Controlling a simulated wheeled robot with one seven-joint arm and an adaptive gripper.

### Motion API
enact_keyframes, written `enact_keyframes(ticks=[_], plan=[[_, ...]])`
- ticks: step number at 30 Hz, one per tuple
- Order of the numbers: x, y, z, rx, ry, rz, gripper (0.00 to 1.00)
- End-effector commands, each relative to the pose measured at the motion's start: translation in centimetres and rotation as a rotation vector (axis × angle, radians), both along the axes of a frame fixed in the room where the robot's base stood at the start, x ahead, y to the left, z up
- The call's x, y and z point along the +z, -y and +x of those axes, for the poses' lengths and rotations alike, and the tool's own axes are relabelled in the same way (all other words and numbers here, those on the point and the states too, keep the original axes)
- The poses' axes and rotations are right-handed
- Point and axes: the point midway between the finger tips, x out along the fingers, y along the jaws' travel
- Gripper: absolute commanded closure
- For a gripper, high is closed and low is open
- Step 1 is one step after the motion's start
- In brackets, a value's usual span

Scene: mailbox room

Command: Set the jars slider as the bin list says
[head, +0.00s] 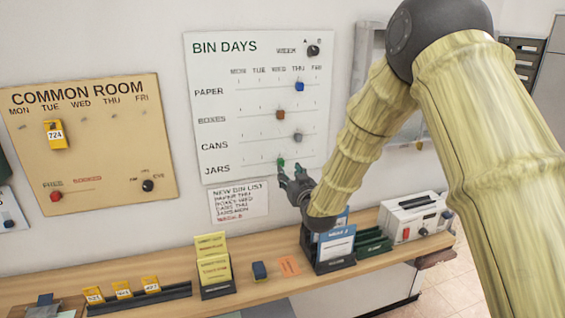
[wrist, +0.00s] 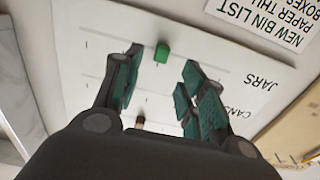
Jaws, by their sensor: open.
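The green jars slider (head: 281,163) sits on the bottom row of the white bin days board (head: 215,100), roughly under the WED column. My gripper (head: 291,177) is open just in front of it, a little below and to the right in the head view. In the wrist view the green slider (wrist: 162,53) shows between and just past the spread fingertips (wrist: 160,72); no grip on it shows. The bin list (head: 239,201) hangs below the board; its small text appears to read jars MON.
The blue paper slider (head: 299,86), brown boxes slider (head: 280,115) and grey cans slider (head: 298,137) sit on the rows above. A week knob (head: 313,50) is at top right. Below is a wooden shelf (head: 200,303) with card holders and a white box (head: 412,217).

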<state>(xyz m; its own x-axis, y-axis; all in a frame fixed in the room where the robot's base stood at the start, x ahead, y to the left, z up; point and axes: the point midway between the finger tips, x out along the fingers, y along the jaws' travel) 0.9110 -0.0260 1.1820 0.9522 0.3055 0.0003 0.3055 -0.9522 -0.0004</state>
Motion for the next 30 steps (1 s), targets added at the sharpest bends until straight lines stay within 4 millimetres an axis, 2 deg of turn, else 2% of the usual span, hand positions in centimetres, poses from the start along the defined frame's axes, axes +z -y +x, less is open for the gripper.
enact_keyframes(ticks=[6, 12, 18, 26, 27, 30], plan=[[0.3, -1.3, 3.4, 0.002, 0.001, 0.000, 0.59], [0.1, -2.1, 5.6, 0.003, -0.001, 0.001, 0.59], [0.0, -2.5, 6.5, 0.004, -0.001, 0.000, 0.59], [0.0, -2.5, 6.6, 0.004, -0.001, 0.000, 0.59], [0.0, -2.5, 6.6, 0.004, -0.001, 0.000, 0.61], [0.0, -2.5, 6.6, 0.004, -0.001, 0.000, 0.79]])
